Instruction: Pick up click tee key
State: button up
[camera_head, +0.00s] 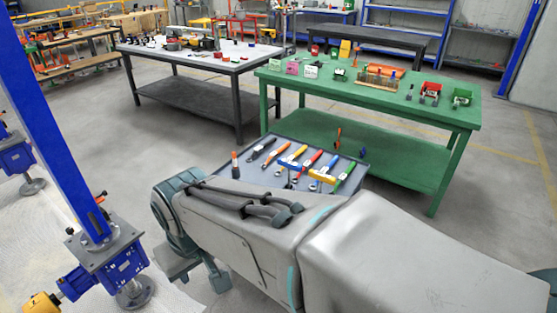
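Several hand tools lie on a dark tool tray (257,176) beyond my arm. Among them are a piece with yellow and blue parts (322,177), a tool with a yellow and blue handle (297,154), a red-handled tool (312,160) and a green-handled tool (345,176). They are too small for me to tell which one is the click tee key. My arm's large grey links cross the lower middle and cover the tray's near side. I cannot make out my gripper's fingertips.
A green workbench (400,98) with boxes and small parts stands behind the tray. A dark-legged table (215,62) with a pale top stands at back left. A blue screw jack (118,255) with a tall blue post is at left. Grey floor is open between them.

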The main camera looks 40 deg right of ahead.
aim_at(290, 165)
jog(key=z, duration=1.25)
jog(key=k, duration=0.55)
jog(key=u, duration=0.6)
jog(key=k, duration=0.7)
jog(key=z, duration=0.7)
jog(key=i, duration=0.7)
jog(key=z, duration=0.8)
jog(key=i, duration=0.8)
jog(key=u, duration=0.7)
jog(key=i, duration=0.7)
jog(key=u, duration=0.75)
